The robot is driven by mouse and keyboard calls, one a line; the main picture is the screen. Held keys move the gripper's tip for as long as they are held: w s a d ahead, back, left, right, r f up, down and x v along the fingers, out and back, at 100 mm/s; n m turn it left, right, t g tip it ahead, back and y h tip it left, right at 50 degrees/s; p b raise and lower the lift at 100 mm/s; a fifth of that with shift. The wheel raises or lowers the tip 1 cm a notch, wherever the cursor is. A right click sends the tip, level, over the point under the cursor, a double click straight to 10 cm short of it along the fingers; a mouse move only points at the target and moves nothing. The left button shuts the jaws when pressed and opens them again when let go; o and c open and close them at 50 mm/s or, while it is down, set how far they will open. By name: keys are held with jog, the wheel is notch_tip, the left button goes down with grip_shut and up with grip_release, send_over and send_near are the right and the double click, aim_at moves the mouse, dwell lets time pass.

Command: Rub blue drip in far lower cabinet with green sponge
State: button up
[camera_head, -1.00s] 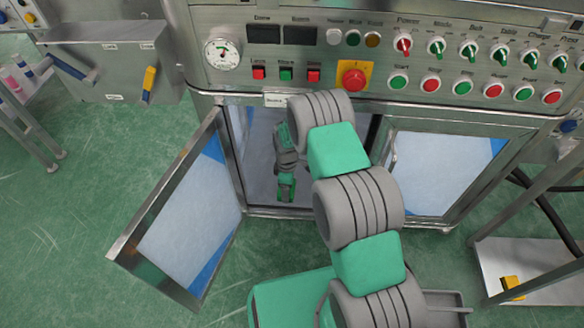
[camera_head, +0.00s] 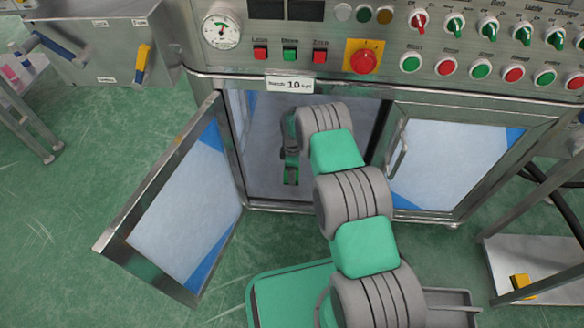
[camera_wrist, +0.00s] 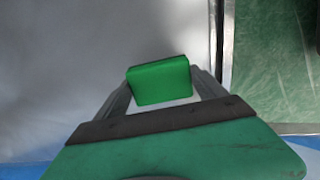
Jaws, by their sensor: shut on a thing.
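My gripper (camera_wrist: 161,78) is shut on the green sponge (camera_wrist: 160,88), a bright green block held between the two grey fingers in the wrist view. In the head view my arm reaches through the open left doorway of the lower cabinet (camera_head: 262,185), and my gripper (camera_head: 290,172) is inside, pointing down. The wrist view shows a pale grey cabinet surface (camera_wrist: 60,60) beyond the sponge. I cannot tell whether the sponge touches it. I cannot make out the blue drip in either view; my arm hides part of the interior.
The left glass door (camera_head: 175,225) stands open toward me. The right door (camera_head: 450,165) is shut. The control panel (camera_head: 300,65) is above the opening. A low metal stand (camera_head: 520,265) with a yellow item (camera_head: 521,285) is at right.

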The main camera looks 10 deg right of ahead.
jog(key=shift+f+b, duration=1)
jog(key=shift+f, duration=0.15)
dwell(0.4)
jog(key=b, duration=0.1)
jog(key=w+b, duration=0.1)
jog(key=shift+w+d+f+b, duration=0.2)
jog(key=shift+w+d+b, duration=0.1)
jog(key=shift+b, duration=0.1)
jog(key=shift+w+d+r, duration=0.1)
jog(key=shift+w+r, duration=0.1)
jog(key=shift+w, duration=0.2)
jog(key=shift+w+d+r, duration=0.1)
jog(key=shift+w+d, duration=0.1)
jog(key=shift+w, duration=0.4)
